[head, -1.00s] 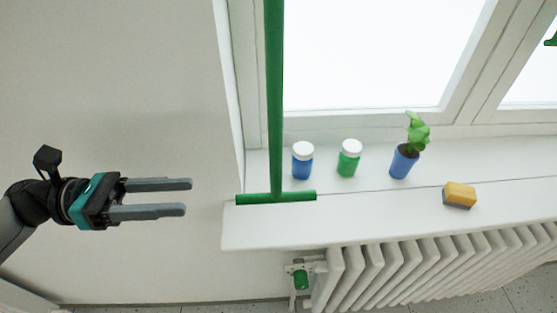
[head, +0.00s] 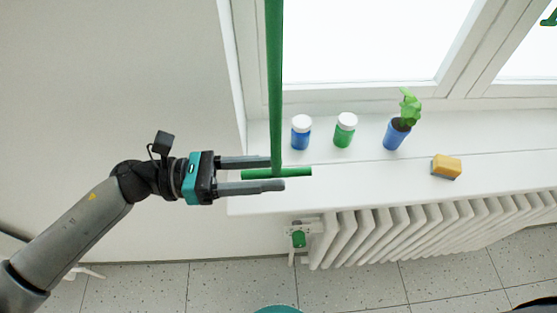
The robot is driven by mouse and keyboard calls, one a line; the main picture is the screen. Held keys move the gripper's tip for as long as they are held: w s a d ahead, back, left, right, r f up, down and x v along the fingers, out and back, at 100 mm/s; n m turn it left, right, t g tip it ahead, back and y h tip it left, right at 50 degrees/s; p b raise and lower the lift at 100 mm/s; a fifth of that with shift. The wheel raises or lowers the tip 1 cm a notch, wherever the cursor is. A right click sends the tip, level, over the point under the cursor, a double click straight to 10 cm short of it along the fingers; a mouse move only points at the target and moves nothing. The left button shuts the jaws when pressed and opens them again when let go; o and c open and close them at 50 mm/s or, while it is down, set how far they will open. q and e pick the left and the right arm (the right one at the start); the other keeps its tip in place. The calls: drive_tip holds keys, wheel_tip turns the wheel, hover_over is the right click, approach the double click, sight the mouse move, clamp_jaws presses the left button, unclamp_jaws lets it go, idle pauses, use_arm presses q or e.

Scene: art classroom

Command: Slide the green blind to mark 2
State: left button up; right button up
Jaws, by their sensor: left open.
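The green blind shows as a long upright green strip (head: 275,80) with a short green crossbar (head: 300,173) at its lower end, in front of the left end of the window sill. My left gripper (head: 277,173) is open, and its two grey fingers reach in from the left. In the picture one finger lies above the crossbar and one below it, near the strip's foot. I cannot tell whether the fingers touch the bar. No numbered mark is readable. My right gripper is not in view.
On the white sill (head: 330,188) stand a blue jar (head: 301,138), a green jar (head: 344,137), a plant in a blue pot (head: 396,134) and a yellow sponge (head: 447,165). A white radiator (head: 420,232) with a green valve knob (head: 298,239) is below. The wall at left is bare.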

use_arm(q)
drive_tip(key=shift+d, duration=1.05)
clamp_jaws()
drive_tip(key=shift+w, duration=0.1)
idle(0.6)
